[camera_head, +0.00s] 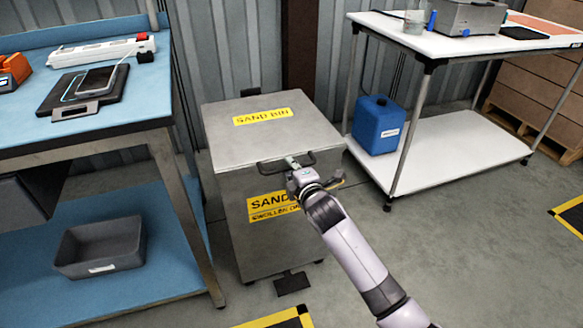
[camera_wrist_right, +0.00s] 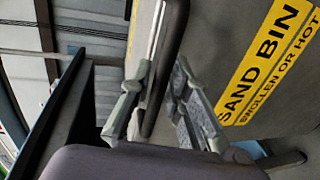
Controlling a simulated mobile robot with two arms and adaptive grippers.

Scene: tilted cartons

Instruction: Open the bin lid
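The grey metal sand bin (camera_head: 228,208) stands on the floor in the middle of the head view. Its lid (camera_head: 262,145) lies flat and closed, with a yellow SAND BIN label on top. A dark loop handle (camera_head: 272,164) sticks out from the lid's front edge; it also shows in the right wrist view (camera_wrist_right: 167,65). My right gripper (camera_head: 293,164) is at the handle, with one finger on each side of the bar in the wrist view (camera_wrist_right: 163,80). A gap shows beside one finger, so it looks open around the bar. My left gripper is out of view.
A blue workbench (camera_head: 100,120) stands close on the left, with a grey tray (camera_head: 100,248) on its lower shelf. A white-topped table (camera_head: 450,43) with a blue canister (camera_head: 379,124) below stands right. A dark pedal (camera_head: 292,283) is at the bin's foot. The right foreground floor is clear.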

